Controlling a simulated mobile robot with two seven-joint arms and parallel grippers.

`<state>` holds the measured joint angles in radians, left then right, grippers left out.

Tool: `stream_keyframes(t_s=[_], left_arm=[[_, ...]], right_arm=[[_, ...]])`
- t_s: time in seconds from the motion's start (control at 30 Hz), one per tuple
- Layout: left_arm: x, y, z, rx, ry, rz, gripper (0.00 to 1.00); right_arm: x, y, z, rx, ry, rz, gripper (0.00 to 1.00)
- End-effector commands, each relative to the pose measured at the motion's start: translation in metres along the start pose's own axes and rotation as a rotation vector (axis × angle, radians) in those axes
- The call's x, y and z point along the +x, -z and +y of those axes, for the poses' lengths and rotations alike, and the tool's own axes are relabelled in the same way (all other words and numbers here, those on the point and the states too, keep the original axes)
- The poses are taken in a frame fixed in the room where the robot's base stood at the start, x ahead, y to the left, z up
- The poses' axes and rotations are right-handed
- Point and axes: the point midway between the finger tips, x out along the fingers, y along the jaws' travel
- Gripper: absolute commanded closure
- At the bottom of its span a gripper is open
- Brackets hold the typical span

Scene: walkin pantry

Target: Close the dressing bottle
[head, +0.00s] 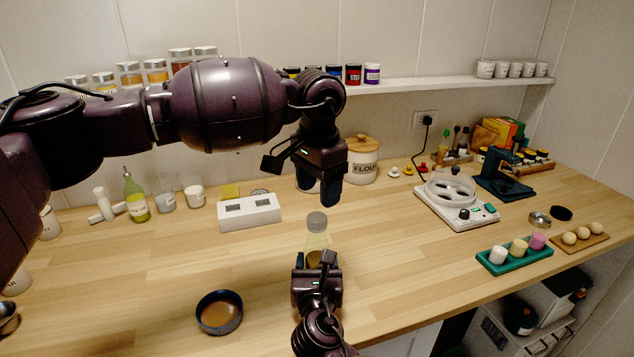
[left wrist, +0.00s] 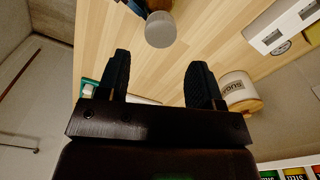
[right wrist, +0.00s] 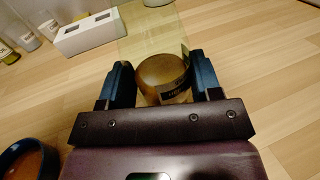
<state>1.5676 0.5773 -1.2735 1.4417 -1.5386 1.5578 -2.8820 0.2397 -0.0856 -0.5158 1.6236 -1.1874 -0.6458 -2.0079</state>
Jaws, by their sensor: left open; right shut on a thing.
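The dressing bottle (head: 317,240) is clear with amber contents low down and a grey cap (head: 317,220) at its top. It stands upright near the counter's front middle. I cannot tell how tightly the cap sits. My right gripper (head: 316,263) is shut on the bottle's lower body; the right wrist view shows the bottle (right wrist: 163,78) between its fingers, with the cap out of frame. My left gripper (head: 302,178) is open and empty, above and behind the cap. In the left wrist view the cap (left wrist: 159,29) lies beyond the open fingers (left wrist: 160,80), apart from them.
A dark bowl (head: 219,312) sits left of the bottle. A white appliance (head: 455,200) and green tray (head: 514,254) are to the right. The counter beside the bottle is clear.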

Motion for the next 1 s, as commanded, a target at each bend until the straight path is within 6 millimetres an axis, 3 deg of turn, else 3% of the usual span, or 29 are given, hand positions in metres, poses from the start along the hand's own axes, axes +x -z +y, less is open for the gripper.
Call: stream_keyframes(t_s=[1.0], left_arm=[[-0.015,0.0,0.0,-1.419,-0.003,0.0,0.4]], right_arm=[[0.0,0.0,0.0,0.0,0.0,0.0,1.0]])
